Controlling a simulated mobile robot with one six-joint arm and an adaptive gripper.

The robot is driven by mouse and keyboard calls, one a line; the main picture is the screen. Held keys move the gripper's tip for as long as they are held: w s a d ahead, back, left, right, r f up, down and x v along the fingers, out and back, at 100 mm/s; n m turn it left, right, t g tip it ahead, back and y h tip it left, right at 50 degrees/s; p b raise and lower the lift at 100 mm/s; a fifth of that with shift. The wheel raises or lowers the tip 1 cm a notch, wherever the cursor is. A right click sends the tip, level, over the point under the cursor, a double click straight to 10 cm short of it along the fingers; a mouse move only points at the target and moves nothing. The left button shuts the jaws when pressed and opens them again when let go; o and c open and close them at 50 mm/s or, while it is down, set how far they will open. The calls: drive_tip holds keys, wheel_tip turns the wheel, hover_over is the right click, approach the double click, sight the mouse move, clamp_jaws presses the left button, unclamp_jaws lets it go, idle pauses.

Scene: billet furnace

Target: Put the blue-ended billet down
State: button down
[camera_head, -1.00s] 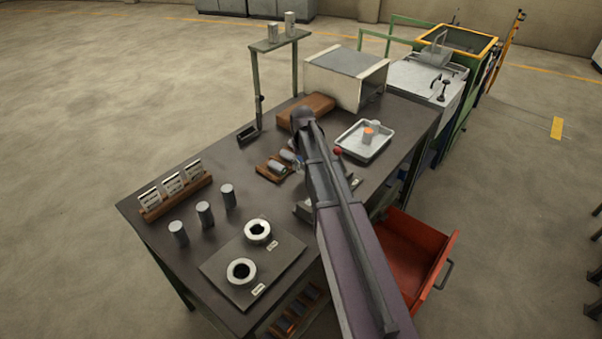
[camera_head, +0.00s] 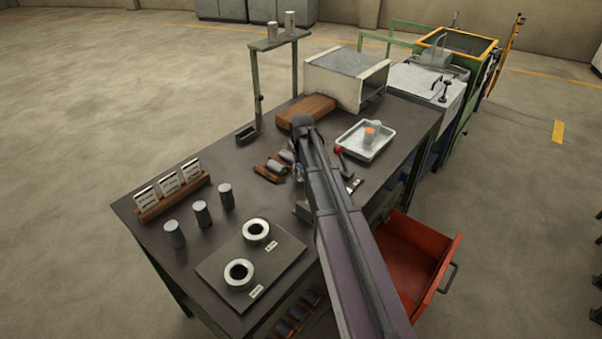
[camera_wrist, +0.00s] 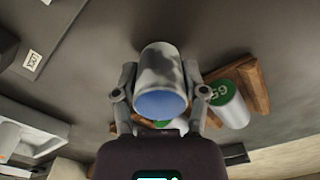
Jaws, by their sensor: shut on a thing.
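The blue-ended billet (camera_wrist: 158,65) is a grey cylinder whose blue end face (camera_wrist: 160,103) points toward the wrist camera. My gripper (camera_wrist: 160,78) is shut on it, with one finger on each side. The billet is just beside and partly over a brown wooden rack (camera_wrist: 250,78). A green-ended billet (camera_wrist: 230,105) lies in that rack, and part of another green face (camera_wrist: 163,123) shows below the blue end. In the head view my arm hides most of the gripper, and the rack with grey billets (camera_head: 277,166) shows left of the arm.
The dark workbench (camera_head: 215,255) also bears three standing grey cylinders (camera_head: 201,214), a plate with two white rings (camera_head: 256,231), a card holder (camera_head: 171,190), a metal tray (camera_head: 366,142) and a white box (camera_head: 346,76). A red drawer (camera_head: 432,252) stands open at right.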

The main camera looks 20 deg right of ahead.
drive_tip(key=shift+f, duration=0.2)
drive_tip(key=shift+c, duration=0.7)
unclamp_jaws()
drive_tip(key=shift+r, duration=0.1)
drive_tip(key=shift+r, duration=0.2)
wheel_tip(320, 180, up, 12)
drive_tip(key=p, duration=1.2)
drive_tip(key=shift+f, duration=0.1)
drive_tip(key=s+a, duration=0.3)
drive_tip(key=s, duration=0.8)
drive_tip(key=s+a, duration=0.4)
drive_tip(key=s, duration=0.7)
drive_tip(key=shift+a, duration=0.25)
drive_tip(key=shift+s, duration=0.1)
